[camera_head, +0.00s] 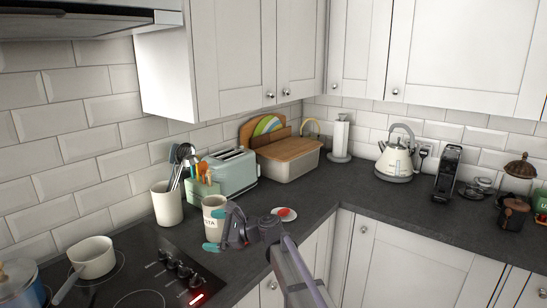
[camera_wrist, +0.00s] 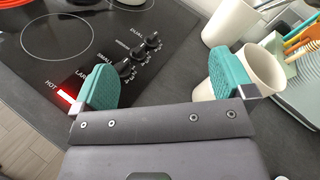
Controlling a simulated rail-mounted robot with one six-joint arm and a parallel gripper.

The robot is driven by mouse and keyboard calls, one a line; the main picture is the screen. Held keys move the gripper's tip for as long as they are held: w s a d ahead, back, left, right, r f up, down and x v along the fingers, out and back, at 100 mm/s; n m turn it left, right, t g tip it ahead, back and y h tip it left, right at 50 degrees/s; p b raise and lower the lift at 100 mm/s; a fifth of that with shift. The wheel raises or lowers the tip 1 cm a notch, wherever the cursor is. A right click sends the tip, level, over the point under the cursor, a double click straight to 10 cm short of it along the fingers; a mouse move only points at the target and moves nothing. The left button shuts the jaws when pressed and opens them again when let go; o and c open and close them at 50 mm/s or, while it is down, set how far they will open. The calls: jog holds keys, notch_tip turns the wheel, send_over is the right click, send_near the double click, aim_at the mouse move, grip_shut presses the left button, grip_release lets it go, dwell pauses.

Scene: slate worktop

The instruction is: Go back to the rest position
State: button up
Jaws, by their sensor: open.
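My gripper (camera_head: 213,230) is open and empty over the worktop, with its two teal finger pads spread apart. In the wrist view my gripper (camera_wrist: 163,75) shows one pad over the hob's edge and the other in front of a cream lettered canister (camera_wrist: 268,72). In the head view the canister (camera_head: 211,204) stands just beyond the gripper and is partly hidden by it. It is not between the pads; I cannot tell whether the near pad touches it.
The black hob (camera_head: 140,275) lies left, with a saucepan (camera_head: 92,257) and a lit red indicator. A utensil pot (camera_head: 167,204), toaster (camera_head: 232,172) and bread bin (camera_head: 288,160) stand along the wall. A small plate (camera_head: 284,214) lies right of the gripper.

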jog(key=s+d+f+n+g+h, duration=0.2)
jog(key=s+d+f+n+h, duration=0.7)
jog(key=s+d+f+n, duration=0.4)
jog(key=s+d+h, duration=0.2)
jog(key=s+d, duration=0.2)
jog(key=d, duration=0.3)
jog(key=s+d+n+h, duration=0.1)
jog(key=s+d+h, duration=0.1)
jog(key=s+d, duration=0.2)
jog(key=s+d+h, duration=0.2)
jog(key=s+d, duration=0.2)
jog(key=d, duration=0.6)
jog(key=shift+s+d+f+g+h, duration=0.15)
jog(key=shift+s+f+g+h, duration=0.1)
jog(key=shift+f+g+h, duration=0.2)
